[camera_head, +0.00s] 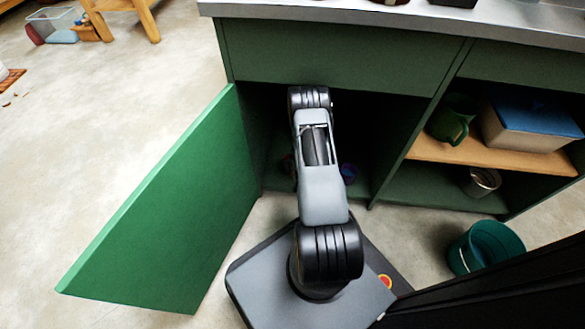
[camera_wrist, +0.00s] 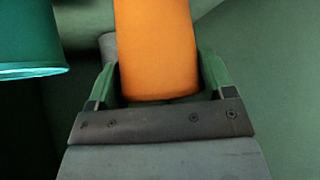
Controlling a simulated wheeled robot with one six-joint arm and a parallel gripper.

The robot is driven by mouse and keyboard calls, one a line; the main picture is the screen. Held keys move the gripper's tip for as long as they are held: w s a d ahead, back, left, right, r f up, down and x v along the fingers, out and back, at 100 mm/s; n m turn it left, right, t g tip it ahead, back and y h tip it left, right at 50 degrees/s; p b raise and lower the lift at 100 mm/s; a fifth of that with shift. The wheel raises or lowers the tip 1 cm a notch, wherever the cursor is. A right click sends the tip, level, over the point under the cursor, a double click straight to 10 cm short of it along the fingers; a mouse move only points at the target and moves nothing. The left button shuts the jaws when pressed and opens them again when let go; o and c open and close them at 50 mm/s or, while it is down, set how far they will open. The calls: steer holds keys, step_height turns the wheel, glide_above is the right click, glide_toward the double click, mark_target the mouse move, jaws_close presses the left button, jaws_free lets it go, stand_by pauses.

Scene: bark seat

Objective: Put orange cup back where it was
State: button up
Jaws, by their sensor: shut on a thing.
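The orange cup (camera_wrist: 158,50) stands out in the middle of the wrist view, between the two fingers of my gripper (camera_wrist: 157,85). My gripper is shut on it, with a finger on each side. The cup's upper part runs out of the picture. In the head view my arm reaches into the open green cabinet (camera_head: 228,50), and my gripper and the cup are hidden behind the arm in the dark inside.
A teal container (camera_wrist: 25,40) is close at the left in the wrist view. The green cabinet door (camera_head: 165,215) stands open at the left. Right of the opening, a wooden shelf (camera_head: 440,152) holds a green jug (camera_head: 450,122) and a lidded box (camera_head: 525,130). A green bucket (camera_head: 485,248) stands on the floor.

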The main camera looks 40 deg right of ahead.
steer(key=shift+f+b, duration=0.4)
steer(key=shift+f, duration=1.05)
steer(key=shift+f, duration=0.15)
steer(key=o, duration=1.1)
steer(key=shift+s, duration=0.1)
